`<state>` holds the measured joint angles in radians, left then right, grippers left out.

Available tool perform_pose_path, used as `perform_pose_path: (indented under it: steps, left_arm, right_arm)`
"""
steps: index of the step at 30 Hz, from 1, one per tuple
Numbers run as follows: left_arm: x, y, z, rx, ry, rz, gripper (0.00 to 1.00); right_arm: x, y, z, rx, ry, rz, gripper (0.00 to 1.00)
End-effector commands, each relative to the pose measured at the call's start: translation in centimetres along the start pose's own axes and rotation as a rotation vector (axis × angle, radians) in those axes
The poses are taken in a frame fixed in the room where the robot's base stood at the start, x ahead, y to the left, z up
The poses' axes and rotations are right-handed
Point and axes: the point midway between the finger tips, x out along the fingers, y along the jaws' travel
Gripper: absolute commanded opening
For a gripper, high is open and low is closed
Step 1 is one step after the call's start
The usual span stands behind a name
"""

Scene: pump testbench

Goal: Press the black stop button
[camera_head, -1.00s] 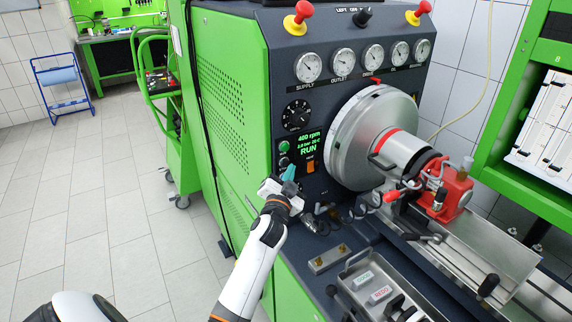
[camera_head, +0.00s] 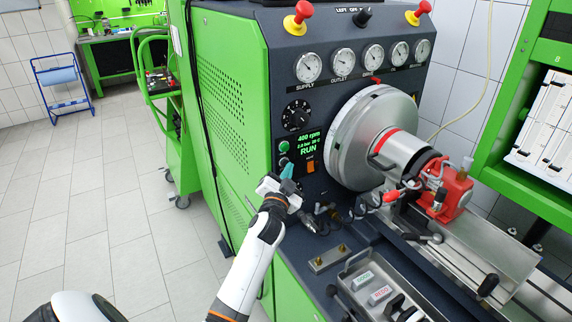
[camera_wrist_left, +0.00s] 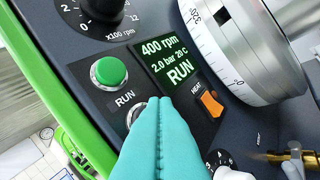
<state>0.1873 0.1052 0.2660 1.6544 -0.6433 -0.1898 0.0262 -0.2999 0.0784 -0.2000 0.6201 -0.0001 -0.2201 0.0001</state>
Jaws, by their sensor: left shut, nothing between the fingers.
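The black stop button is mostly hidden; in the left wrist view the silver ring (camera_wrist_left: 135,113) of a button shows below the green RUN button (camera_wrist_left: 109,71), behind the fingertips. My left gripper (camera_wrist_left: 170,106) has its teal fingers shut together, with nothing between them. Its tips overlap that ring in the picture; I cannot tell whether they touch it. In the head view the left gripper (camera_head: 287,171) is at the panel, just below the green button (camera_head: 284,147). The display (camera_wrist_left: 170,60) reads 400 rpm and RUN. My right gripper is not in view.
An orange HEAT switch (camera_wrist_left: 211,103) sits right of the fingers. A speed dial (camera_head: 296,115) is above the buttons. The large metal disc (camera_head: 372,137) stands out to the right. A tray (camera_head: 376,290) with small items lies below right.

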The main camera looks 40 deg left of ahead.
Motion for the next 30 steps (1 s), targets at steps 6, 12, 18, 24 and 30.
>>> perform_pose_path:
  steps: [6,12,18,24,30]
  left_arm:
    - [0.2,0.14,-0.13,0.0,0.0,0.0,0.0]
    - [0.38,0.27,-0.25,0.001,0.0,0.0,0.0]
    - [0.55,0.43,-0.37,0.001,-0.001,0.001,0.0]
    - [0.72,0.58,-0.48,0.001,-0.001,0.001,0.0]
    - [0.72,0.59,-0.49,0.001,-0.001,0.001,0.0]
  right_arm:
    - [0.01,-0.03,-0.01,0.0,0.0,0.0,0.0]
    - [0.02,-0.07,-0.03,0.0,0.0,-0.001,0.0]
    - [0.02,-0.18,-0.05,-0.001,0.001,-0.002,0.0]
    - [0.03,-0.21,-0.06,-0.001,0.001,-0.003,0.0]
    - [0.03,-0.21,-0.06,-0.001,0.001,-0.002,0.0]
